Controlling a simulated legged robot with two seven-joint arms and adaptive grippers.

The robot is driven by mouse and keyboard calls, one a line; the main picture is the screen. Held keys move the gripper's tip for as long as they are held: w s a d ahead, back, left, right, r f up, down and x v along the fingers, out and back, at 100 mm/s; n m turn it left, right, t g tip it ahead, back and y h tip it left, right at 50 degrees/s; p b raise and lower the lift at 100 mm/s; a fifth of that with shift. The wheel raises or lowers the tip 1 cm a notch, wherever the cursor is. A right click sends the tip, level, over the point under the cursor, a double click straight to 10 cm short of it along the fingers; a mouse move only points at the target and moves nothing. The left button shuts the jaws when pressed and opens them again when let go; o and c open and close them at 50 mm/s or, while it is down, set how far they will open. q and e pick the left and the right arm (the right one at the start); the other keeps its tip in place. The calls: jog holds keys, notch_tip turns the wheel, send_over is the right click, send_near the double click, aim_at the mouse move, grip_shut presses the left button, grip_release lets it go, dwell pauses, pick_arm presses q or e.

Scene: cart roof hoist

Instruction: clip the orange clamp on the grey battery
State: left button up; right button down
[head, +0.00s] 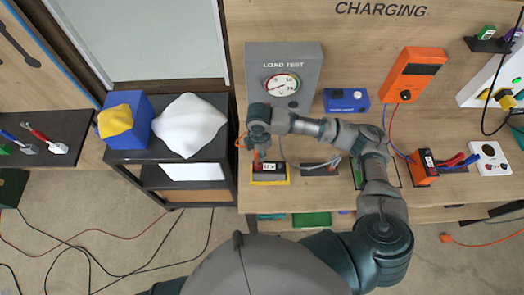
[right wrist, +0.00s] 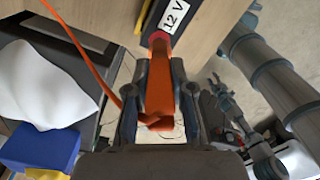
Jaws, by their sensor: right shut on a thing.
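The dark grey battery (head: 273,176) with a "12 V" label sits on a yellow-edged base on the bench; its label side also shows at the top of the right wrist view (right wrist: 177,22). My right gripper (head: 262,156) is above the battery's left end. In the right wrist view, its fingers are shut on the orange clamp (right wrist: 160,90), whose far end reaches a red terminal (right wrist: 158,38) on the battery. I cannot tell whether the clamp's jaws are around it. What looks like my left gripper (right wrist: 230,108) is small in the right wrist view, its fingers unclear.
An orange cable (right wrist: 78,45) runs from the clamp. The load tester (head: 284,70) stands behind the battery. A blue box (head: 346,100) and an orange charger (head: 413,75) are further right. A black cart (head: 170,172) with white cloth (head: 189,125) adjoins the bench; cables cross the floor.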

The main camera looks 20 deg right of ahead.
jog(key=shift+a, duration=0.2)
jog(key=shift+d+p, duration=0.4)
jog(key=shift+d, duration=0.4)
jog(key=shift+a+f, duration=0.1)
jog(key=shift+a, duration=0.35)
jog(key=shift+a+f, duration=0.25)
jog(key=shift+d+f, duration=0.35)
jog(key=shift+d+r, duration=0.15)
jog(key=shift+d, duration=0.05)
jog(key=shift+a+r, duration=0.15)
jog(key=shift+r, duration=0.15)
pick_arm(q)
jog(key=shift+r, duration=0.45)
pick_arm(e)
jog(key=shift+a, duration=0.2)
